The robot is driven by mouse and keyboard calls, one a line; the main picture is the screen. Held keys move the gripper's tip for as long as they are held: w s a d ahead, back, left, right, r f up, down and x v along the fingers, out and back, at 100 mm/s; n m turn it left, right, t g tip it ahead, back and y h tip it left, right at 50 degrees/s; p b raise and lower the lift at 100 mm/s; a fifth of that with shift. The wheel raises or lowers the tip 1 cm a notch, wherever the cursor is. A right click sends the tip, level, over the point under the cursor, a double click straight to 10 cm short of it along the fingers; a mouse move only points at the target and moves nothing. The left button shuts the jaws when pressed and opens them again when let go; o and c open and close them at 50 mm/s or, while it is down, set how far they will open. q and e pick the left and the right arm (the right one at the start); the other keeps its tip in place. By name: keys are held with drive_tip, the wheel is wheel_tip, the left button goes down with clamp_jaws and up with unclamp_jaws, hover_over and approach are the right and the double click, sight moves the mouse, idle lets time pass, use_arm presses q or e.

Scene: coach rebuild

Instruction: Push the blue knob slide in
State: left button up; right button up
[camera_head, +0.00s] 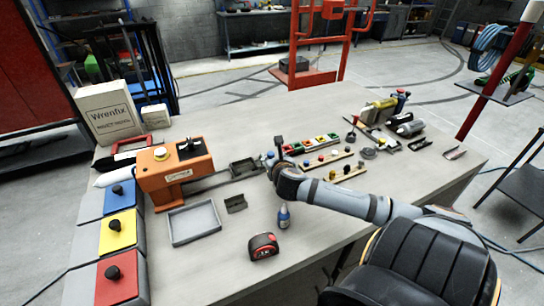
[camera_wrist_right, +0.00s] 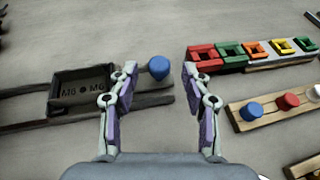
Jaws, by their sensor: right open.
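The blue knob (camera_wrist_right: 159,67) shows in the right wrist view at the right end of a dark slide tray (camera_wrist_right: 82,90) marked "M6 M6". The tray sits on long dark rails. My right gripper (camera_wrist_right: 160,72) is open, with its fingertips left and right of the blue knob in the picture. I cannot tell whether either finger touches it. In the head view the tray (camera_head: 243,167) lies mid-table, and the right gripper (camera_head: 272,165) is at its right end. My left gripper is not in view.
Right of the gripper are a row of coloured square blocks (camera_wrist_right: 254,51) and a wooden strip with coloured knobs (camera_wrist_right: 288,103). An orange machine (camera_head: 175,172), grey tray (camera_head: 194,223), small bottle (camera_head: 284,217) and tape measure (camera_head: 263,246) stand left and in front. The table front is fairly clear.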

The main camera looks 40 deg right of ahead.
drive_tip(key=shift+x, duration=0.75)
drive_tip(key=shift+r, duration=0.1)
clamp_jaws()
